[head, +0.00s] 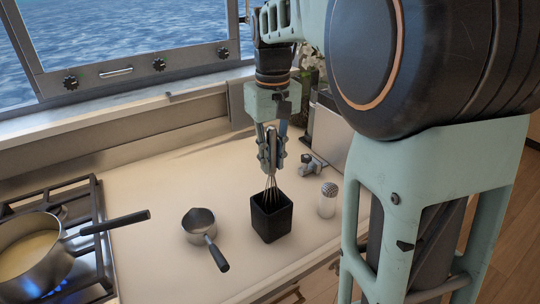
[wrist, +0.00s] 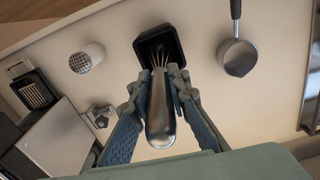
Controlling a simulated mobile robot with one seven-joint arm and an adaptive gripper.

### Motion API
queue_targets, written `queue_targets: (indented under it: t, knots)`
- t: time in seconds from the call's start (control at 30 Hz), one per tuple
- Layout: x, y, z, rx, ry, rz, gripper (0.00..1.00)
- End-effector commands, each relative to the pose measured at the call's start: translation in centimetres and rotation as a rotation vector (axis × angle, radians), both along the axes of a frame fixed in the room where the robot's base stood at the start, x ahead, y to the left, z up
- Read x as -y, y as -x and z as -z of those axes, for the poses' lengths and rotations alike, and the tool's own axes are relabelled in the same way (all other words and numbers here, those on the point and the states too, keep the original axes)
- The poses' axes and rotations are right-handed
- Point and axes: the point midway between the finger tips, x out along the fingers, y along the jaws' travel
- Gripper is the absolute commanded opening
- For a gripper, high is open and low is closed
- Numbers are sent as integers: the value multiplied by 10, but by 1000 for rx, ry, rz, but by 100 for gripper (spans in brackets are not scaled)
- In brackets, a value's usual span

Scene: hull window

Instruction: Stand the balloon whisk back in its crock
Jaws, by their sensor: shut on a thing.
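The balloon whisk (wrist: 160,108) has a thick metal handle and wire loops. My gripper (head: 271,160) is shut on its handle, and the handle lies between the fingers (wrist: 163,92) in the wrist view. The whisk hangs with its wires (head: 271,184) down. The crock (head: 270,224) is a black square pot standing upright on the counter, and it also shows in the wrist view (wrist: 143,40). The wire ends reach the crock's mouth and seem to enter it. The lower part of the wires is hidden by the crock, so I cannot tell how deep they are.
A small metal saucepan (head: 199,220) stands left of the crock. A white shaker (head: 327,200) stands close on its right, with a tap-like metal fitting (head: 313,164) behind. A pot (head: 27,252) sits on the lit hob at far left. The counter (head: 150,190) between is clear.

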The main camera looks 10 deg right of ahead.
Motion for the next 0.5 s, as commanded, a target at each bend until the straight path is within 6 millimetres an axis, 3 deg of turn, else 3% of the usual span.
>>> queue_targets:
  t: [0.5]
  knots:
    - [0, 0, 21, 0, 0, 0, 0]
